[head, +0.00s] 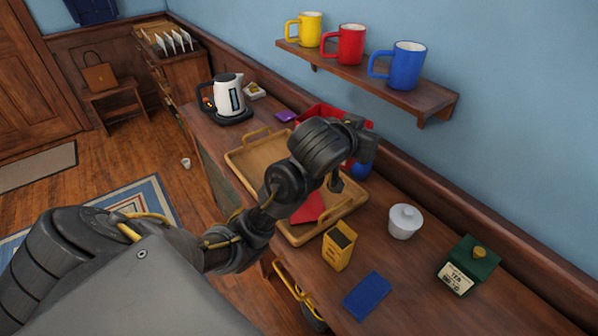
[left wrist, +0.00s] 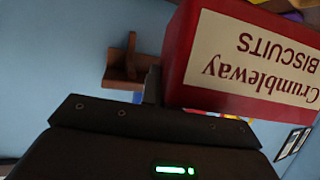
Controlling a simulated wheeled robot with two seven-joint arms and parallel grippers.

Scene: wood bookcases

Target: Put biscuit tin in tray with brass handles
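The biscuit tin (left wrist: 248,58) is red with a cream "Crumbleway Biscuits" label, upside down in the left wrist view. It is close before my left gripper (left wrist: 152,86), with a dark finger beside its edge. In the head view a red shape (head: 318,113), probably the tin, shows behind my left arm. My left gripper (head: 357,147) is there, above the back of the counter. Its grip is hidden. The tray with brass handles (head: 248,164) is wooden, with a handle at each end, partly hidden by my arm. My right gripper is not in view.
A red flat item (head: 308,208) lies in the tray. A kettle (head: 228,97) is beyond; a mug shelf (head: 370,80) juts above.

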